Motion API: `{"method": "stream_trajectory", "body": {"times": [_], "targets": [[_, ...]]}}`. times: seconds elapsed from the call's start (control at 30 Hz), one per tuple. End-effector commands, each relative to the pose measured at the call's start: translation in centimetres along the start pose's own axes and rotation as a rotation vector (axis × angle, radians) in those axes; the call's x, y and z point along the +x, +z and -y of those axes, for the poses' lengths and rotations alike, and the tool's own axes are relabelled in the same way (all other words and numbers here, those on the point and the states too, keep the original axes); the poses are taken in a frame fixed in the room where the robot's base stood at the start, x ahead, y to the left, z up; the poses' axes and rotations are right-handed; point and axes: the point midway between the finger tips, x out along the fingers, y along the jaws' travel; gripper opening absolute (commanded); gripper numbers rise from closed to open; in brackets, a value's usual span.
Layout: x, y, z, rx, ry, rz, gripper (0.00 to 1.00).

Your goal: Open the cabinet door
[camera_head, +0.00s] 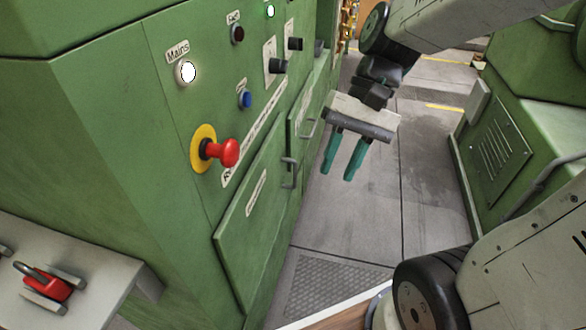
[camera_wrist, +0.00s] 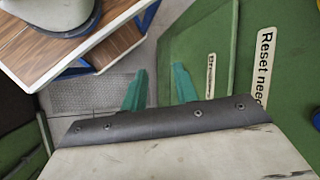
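The green cabinet door (camera_head: 250,225) is on the lower front of the green machine in the head view. It looks closed. It bears a small label and a grey bar handle (camera_head: 289,172) near its far edge. A second green door with a similar handle (camera_head: 309,128) lies farther along. My gripper (camera_head: 338,174) hangs over the aisle to the right of the handles, its two teal fingers pointing down, apart and empty. In the wrist view the fingers (camera_wrist: 158,88) are spread, with a labelled green door panel (camera_wrist: 198,45) behind the right one. No handle shows clearly there.
A red emergency button (camera_head: 222,152) on a yellow ring juts out above the door. Knobs and a blue button (camera_head: 244,99) sit higher. Another green machine (camera_head: 530,140) bounds the aisle on the right. The grey floor (camera_head: 375,215) between is clear. A wood-topped bench (camera_wrist: 85,52) shows in the wrist view.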

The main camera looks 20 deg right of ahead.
Motion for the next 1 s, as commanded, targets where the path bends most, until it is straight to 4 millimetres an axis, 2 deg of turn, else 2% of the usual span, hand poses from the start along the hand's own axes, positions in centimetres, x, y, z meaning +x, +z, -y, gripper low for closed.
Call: {"method": "stream_trajectory", "body": {"times": [0.03, 0.23, 0.47, 0.7, 0.8, 1.0], "targets": [[0.6, -1.4, 0.3, 0.063, -0.057, 0.06, 0.29], [2.2, -6.8, 1.7, 0.291, -0.299, 0.253, 0.29], [4.4, -14.4, 1.3, 0.566, -0.595, 0.435, 0.29], [7.8, -22.8, -2.0, 0.854, -0.911, 0.573, 0.29], [9.3, -25.5, -3.7, 0.953, -1.02, 0.607, 0.29], [11.5, -28.5, -6.2, 1.07, -1.15, 0.639, 0.29]]}}
